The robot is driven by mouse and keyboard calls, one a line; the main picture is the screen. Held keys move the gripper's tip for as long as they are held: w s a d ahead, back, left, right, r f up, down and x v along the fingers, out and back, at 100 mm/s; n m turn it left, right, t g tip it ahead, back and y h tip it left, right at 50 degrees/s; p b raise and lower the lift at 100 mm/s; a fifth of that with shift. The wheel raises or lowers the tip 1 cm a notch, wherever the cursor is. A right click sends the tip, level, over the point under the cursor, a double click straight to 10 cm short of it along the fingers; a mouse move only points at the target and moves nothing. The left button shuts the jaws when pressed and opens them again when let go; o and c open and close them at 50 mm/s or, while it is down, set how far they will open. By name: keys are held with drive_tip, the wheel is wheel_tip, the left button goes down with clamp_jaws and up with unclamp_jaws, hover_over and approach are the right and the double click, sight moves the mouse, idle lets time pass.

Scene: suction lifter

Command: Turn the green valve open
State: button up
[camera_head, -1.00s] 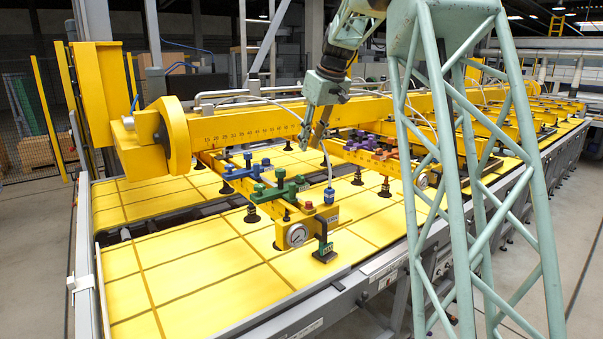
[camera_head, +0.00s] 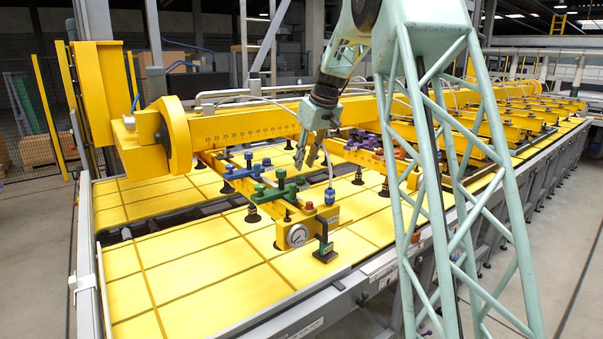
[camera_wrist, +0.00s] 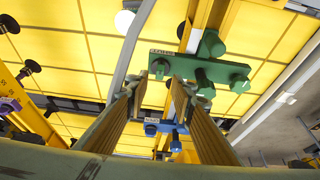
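The green valve (camera_head: 280,188) is a cross-shaped handle with knobs on a yellow crossbar of the suction lifter, left of and below my gripper in the head view. My gripper (camera_head: 306,165) hangs above and to the right of it, apart from it.
A blue valve (camera_head: 243,172) stands behind the green one and shows in the wrist view (camera_wrist: 172,128). A red button (camera_head: 309,205), gauge (camera_head: 297,235) and blue hose fitting (camera_head: 329,196) are close by. The yellow main beam (camera_head: 235,129) runs behind. Yellow panels (camera_head: 190,270) lie below.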

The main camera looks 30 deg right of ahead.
sight(302, 176)
drive_tip(key=shift+p+x, duration=0.3)
drive_tip(key=shift+x, duration=2.35)
clamp_jaws()
